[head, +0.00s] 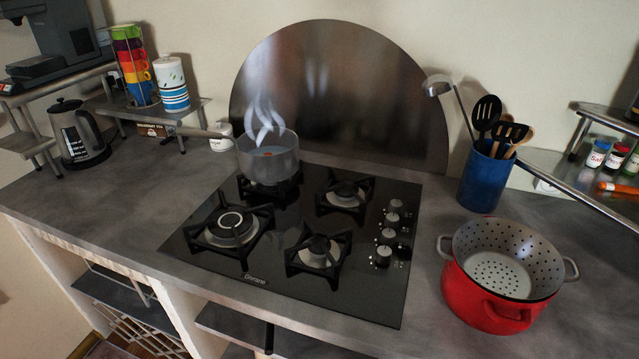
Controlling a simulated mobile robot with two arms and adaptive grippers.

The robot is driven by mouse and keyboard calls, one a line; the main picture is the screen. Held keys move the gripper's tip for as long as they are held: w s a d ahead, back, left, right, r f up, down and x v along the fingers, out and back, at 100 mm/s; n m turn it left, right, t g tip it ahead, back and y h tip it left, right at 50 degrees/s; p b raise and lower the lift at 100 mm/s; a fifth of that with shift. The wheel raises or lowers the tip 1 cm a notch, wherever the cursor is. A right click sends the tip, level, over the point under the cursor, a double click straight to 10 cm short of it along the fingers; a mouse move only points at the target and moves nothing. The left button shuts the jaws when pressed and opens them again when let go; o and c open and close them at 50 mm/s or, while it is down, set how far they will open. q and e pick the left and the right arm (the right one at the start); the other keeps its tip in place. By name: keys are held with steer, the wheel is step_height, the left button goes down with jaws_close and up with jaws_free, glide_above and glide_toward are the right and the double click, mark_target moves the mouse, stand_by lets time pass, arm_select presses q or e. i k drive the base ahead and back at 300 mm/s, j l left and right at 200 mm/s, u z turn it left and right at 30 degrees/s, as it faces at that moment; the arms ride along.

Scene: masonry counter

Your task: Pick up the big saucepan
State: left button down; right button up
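A large red pot (487,307) stands on the counter to the right of the hob. A metal colander (505,258) with two side handles sits in its top and hides its inside. A smaller grey saucepan (268,163) stands on the back left burner, with steam above it and liquid inside. I cannot tell for certain which of the two is the big saucepan. Neither of my grippers is in view.
The black gas hob (280,284) fills the middle of the grey counter (120,200). A blue utensil holder (484,178) stands behind the red pot. A shelf with spice jars (598,153) is at right. A kettle (77,135) and cup rack (133,65) are at left.

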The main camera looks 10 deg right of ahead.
mark_target(282, 164)
steer(key=z, duration=1.55)
steer(key=u, duration=1.5)
steer(key=i+j+z, duration=0.15)
steer(key=j+z, duration=0.2)
steer(key=j, duration=0.25)
steer(key=i+j+z, duration=0.1)
steer(key=j+z, duration=0.3)
steer(key=j, duration=0.25)
steer(key=j+z, duration=0.35)
steer(key=j, duration=0.3)
